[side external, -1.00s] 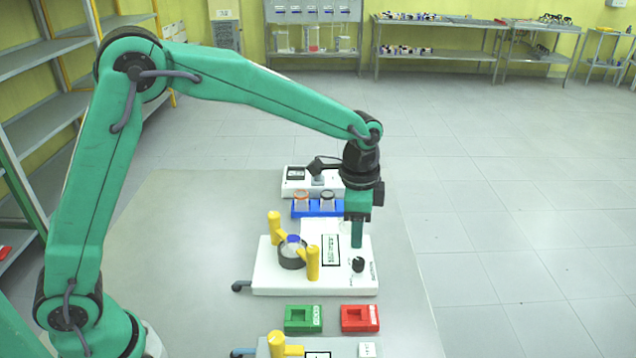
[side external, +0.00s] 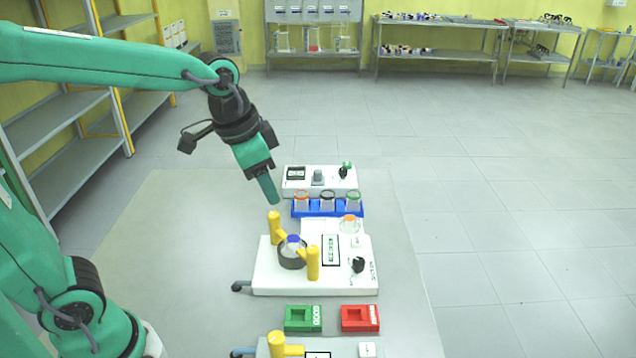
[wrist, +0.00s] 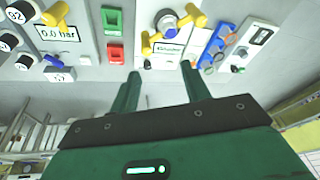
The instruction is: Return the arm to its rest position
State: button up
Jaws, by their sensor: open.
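The white reactor unit (side external: 265,278) carries a round vessel with a blue top (side external: 293,246) between two yellow posts. The gripper touches none of these.
A blue rack (side external: 312,212) holds several jars. An orange-rimmed jar (side external: 349,224) stands behind the reactor unit. Green (side external: 303,318) and red (side external: 360,318) blocks lie in front. A white device (side external: 320,180) stands at the back. Metal shelves (side external: 60,110) stand at left. The table's left side is clear.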

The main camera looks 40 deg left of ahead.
jog(key=s+a+n+t, duration=0.2)
jog(key=s+a+n, duration=0.2)
jog(key=s, duration=0.6)
jog(key=shift+s+f, duration=0.2)
jog(key=shift+s, duration=0.15)
